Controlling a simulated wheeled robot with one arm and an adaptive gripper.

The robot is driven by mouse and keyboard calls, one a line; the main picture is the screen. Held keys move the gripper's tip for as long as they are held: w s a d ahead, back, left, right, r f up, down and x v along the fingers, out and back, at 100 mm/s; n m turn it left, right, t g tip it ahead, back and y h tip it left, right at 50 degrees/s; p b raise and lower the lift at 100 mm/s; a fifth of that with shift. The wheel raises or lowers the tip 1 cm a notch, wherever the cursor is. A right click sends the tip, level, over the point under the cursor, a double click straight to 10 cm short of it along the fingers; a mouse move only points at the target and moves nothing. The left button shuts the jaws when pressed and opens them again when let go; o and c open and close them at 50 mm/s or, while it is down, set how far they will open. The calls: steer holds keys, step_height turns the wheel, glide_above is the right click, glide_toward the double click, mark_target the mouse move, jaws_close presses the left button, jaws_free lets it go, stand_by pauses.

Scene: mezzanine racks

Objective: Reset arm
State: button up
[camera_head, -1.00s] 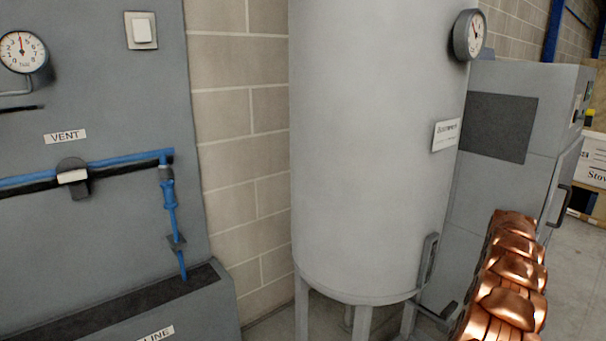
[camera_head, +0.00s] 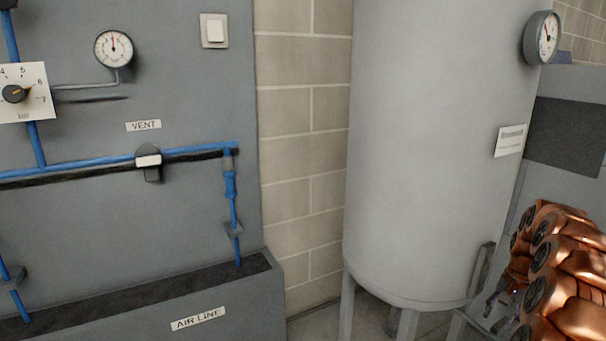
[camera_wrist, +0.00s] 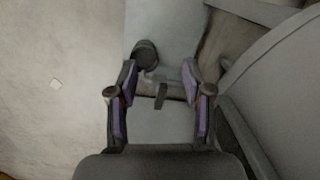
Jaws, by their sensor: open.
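My gripper (camera_wrist: 160,78) shows in the wrist view with its two purple-padded fingers apart. Nothing is between the pads. Beyond the fingers lie a pale grey surface and a small dark round part (camera_wrist: 146,54), which I cannot identify. My copper-coloured arm (camera_head: 570,270) is bunched up at the lower right of the head view. Dark parts beside it, by the tank's foot, may be my gripper, but this is too small to tell.
A grey tank (camera_head: 430,150) on legs stands close to my arm. Left of it is a grey panel (camera_head: 90,220) with blue pipes, a dial gauge (camera_head: 113,48) and a knob (camera_head: 14,94). A grey cabinet (camera_head: 570,90) stands behind the tank at right.

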steer(key=s+a+r+n+g, duration=0.1)
steer(key=s+a+r+n, duration=0.35)
steer(key=a, duration=0.75)
steer(key=s+a+r+n, duration=0.1)
steer(key=s+a+r, duration=0.4)
steer(key=s+a, duration=0.5)
steer(key=s+a+n+g, duration=0.1)
steer(key=s+a, duration=0.3)
steer(key=s, duration=0.4)
steer(key=s+a+f+n+h, duration=0.1)
steer(key=s+a+n, duration=0.15)
steer(key=s, duration=0.55)
steer(key=s+a+n+g, duration=0.1)
steer(key=s+a, duration=0.3)
steer(key=s, duration=0.3)
step_height(320, 180, up, 21)
steer(key=t+p, duration=0.1)
steer(key=p, duration=1.9)
steer(key=shift+s+a+f, duration=0.15)
steer(key=shift+s, duration=0.15)
